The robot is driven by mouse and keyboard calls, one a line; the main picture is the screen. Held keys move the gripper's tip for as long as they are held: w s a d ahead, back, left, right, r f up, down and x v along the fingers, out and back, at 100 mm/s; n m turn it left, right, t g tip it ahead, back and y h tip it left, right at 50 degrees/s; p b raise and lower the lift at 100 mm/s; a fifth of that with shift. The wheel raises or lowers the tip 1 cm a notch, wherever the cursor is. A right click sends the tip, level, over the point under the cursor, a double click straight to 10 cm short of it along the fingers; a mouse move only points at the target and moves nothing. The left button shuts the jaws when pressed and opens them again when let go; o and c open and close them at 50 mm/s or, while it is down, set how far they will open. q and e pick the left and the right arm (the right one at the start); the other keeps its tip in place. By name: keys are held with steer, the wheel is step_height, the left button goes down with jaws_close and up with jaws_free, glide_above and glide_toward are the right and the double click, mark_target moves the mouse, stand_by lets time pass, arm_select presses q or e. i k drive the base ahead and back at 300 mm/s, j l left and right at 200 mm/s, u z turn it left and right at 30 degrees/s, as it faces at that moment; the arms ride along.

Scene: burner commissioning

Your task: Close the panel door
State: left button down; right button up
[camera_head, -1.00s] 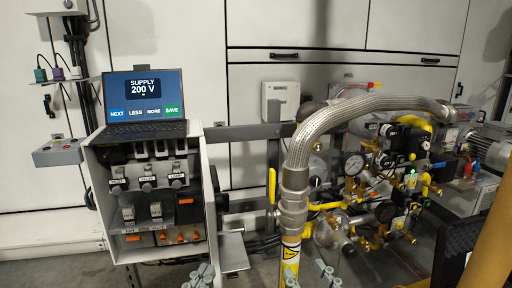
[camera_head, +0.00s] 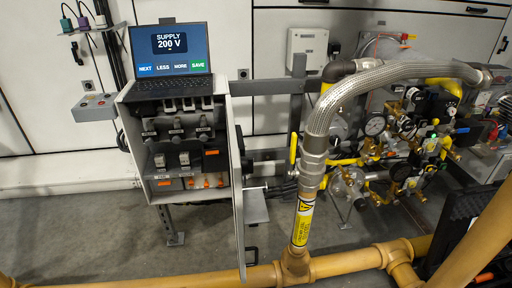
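The panel cabinet (camera_head: 140,165) stands at the left of the head view with its front open. Its row of switches, labels and orange parts shows inside. The panel door (camera_head: 238,200) stands open at the cabinet's right side, swung out toward me and seen nearly edge-on. A dark handle (camera_head: 252,256) shows near its lower end. Neither of my grippers is in view.
A laptop (camera_head: 170,60) reading "SUPPLY 200 V" sits on the cabinet. A braided hose (camera_head: 345,85) and valve assembly (camera_head: 400,150) stand to the right. A yellow pipe (camera_head: 340,264) crosses low in front. Bare floor (camera_head: 90,235) lies at lower left.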

mark_target(249, 205)
steer(key=i+l+u, duration=0.3)
steer(key=l+u, duration=0.35)
steer(key=i+l+u, duration=0.1)
steer(key=l+u, duration=0.2)
steer(key=l, duration=0.15)
